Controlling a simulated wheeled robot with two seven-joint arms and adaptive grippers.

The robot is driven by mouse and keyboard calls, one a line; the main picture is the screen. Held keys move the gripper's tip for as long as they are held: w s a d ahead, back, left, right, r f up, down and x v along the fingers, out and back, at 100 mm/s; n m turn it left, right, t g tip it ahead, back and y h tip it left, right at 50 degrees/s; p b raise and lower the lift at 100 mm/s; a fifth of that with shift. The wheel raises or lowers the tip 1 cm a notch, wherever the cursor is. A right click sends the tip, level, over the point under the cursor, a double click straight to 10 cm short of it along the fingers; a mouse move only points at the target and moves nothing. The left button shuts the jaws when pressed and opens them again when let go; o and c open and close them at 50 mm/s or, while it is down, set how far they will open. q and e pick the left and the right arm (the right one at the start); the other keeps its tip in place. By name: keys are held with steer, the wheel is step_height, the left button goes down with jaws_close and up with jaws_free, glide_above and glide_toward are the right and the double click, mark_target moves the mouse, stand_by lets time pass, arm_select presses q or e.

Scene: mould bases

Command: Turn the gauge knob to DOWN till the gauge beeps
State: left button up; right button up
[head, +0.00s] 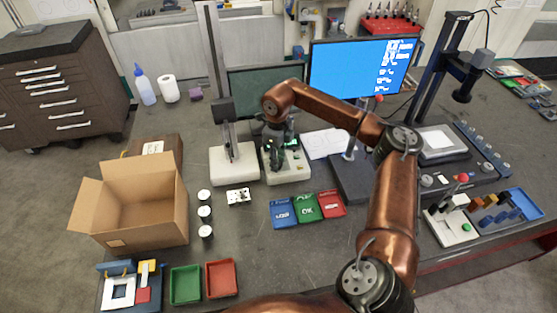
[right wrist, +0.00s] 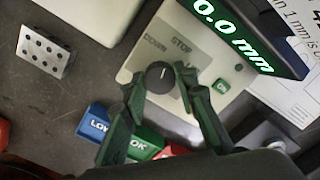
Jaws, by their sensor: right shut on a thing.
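The gauge's control box (head: 288,172) stands at the table's middle. In the right wrist view its pale panel (right wrist: 205,62) shows a dark round knob (right wrist: 158,79) with a white mark. A third label is hidden by a finger. A green button (right wrist: 222,87) sits on the panel's right. My right gripper (right wrist: 160,82) has its two dark green fingers around the knob, shut on it. It also shows in the head view (head: 276,150). My left gripper is not in view.
A stand with a tall column (head: 234,172) is left of the control box. A metal block with holes (head: 238,197) lies in front. Blue (head: 284,213), green (head: 307,207) and red (head: 331,203) trays lie nearer. An open cardboard box (head: 145,210) stands left.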

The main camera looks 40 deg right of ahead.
steer(key=shift+r+n+p, duration=0.1)
steer(key=shift+n+p, duration=0.2)
steer(key=shift+n, duration=1.9)
steer(key=o, duration=1.1)
steer(key=shift+o, duration=0.2)
step_height(320, 180, up, 12)
